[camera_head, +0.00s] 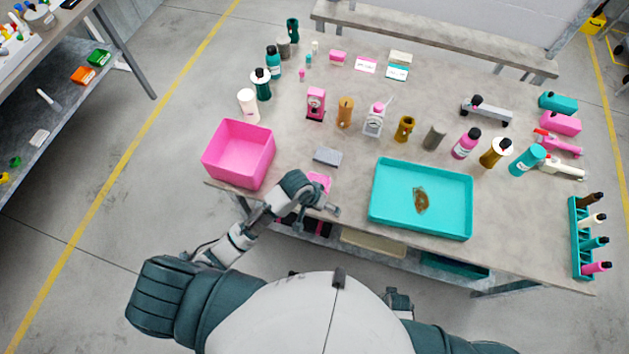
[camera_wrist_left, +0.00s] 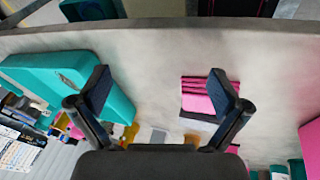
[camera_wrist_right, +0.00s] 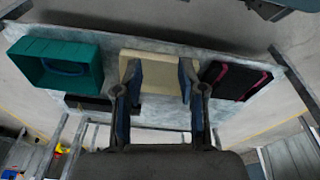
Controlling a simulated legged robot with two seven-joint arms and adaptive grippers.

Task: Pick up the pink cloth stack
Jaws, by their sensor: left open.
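The pink cloth stack (camera_head: 319,181) lies on the table near its front edge, partly hidden by my left gripper in the head view. In the left wrist view the stack (camera_wrist_left: 207,96) shows as pink folded layers with dark lines, partly behind the right-hand finger. My left gripper (camera_head: 332,208) is at the front edge, close to the stack; its fingers (camera_wrist_left: 161,88) are wide apart with bare tabletop between them. I cannot tell whether a finger touches the stack. My right gripper (camera_wrist_right: 158,76) is open and empty, facing the lower shelf; the head view does not clearly show it.
A pink bin (camera_head: 238,154) stands left of the stack, a teal tray (camera_head: 421,233) with a brown item stands right, and a grey block (camera_head: 327,156) lies just behind. Several bottles fill the back. Below are a beige tray (camera_wrist_right: 160,55) and a green crate (camera_wrist_right: 28,72).

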